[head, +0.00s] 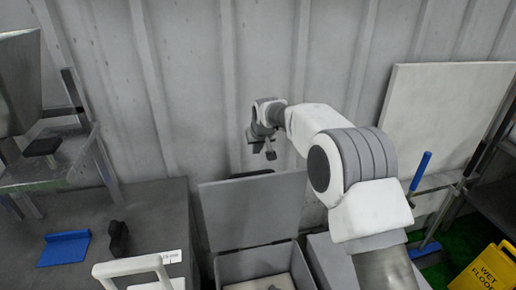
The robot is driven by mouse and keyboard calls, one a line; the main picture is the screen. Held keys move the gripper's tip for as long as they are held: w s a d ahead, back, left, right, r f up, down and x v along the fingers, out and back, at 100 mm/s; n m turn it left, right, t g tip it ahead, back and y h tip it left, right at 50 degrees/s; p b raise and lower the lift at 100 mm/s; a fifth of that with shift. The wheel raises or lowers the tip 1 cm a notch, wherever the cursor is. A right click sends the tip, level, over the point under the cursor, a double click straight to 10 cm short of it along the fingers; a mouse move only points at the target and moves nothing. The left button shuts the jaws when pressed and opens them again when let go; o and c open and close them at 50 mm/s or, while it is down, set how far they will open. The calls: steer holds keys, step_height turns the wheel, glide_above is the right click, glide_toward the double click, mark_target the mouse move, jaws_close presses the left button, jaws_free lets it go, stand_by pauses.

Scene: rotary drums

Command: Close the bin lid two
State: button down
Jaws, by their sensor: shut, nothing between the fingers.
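A grey bin (232,268) stands low at the bottom centre with its lid (254,212) open, raised nearly upright and leaning back toward the wall. Something pale lies inside the bin. The picture shows no label telling which bin is two. My gripper (269,153) is above and behind the top edge of the raised lid, near the wall, apart from the lid as far as I can see. It is shut and empty; its fingers look small and dark.
A dark grey cabinet (165,215) at left holds a blue dustpan-like item (65,248) and a black object (118,238). A white handle (132,267) rises in front. A yellow wet floor sign (489,268) stands at right. The ribbed wall (200,80) closes off the back.

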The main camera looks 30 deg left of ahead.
step_height(320, 180, down, 6)
steer(key=shift+d+f+p, duration=0.15)
steer(key=shift+f+p, duration=0.05)
steer(key=shift+p, duration=0.2)
stand_by(0.5)
steer(key=shift+s, duration=0.2)
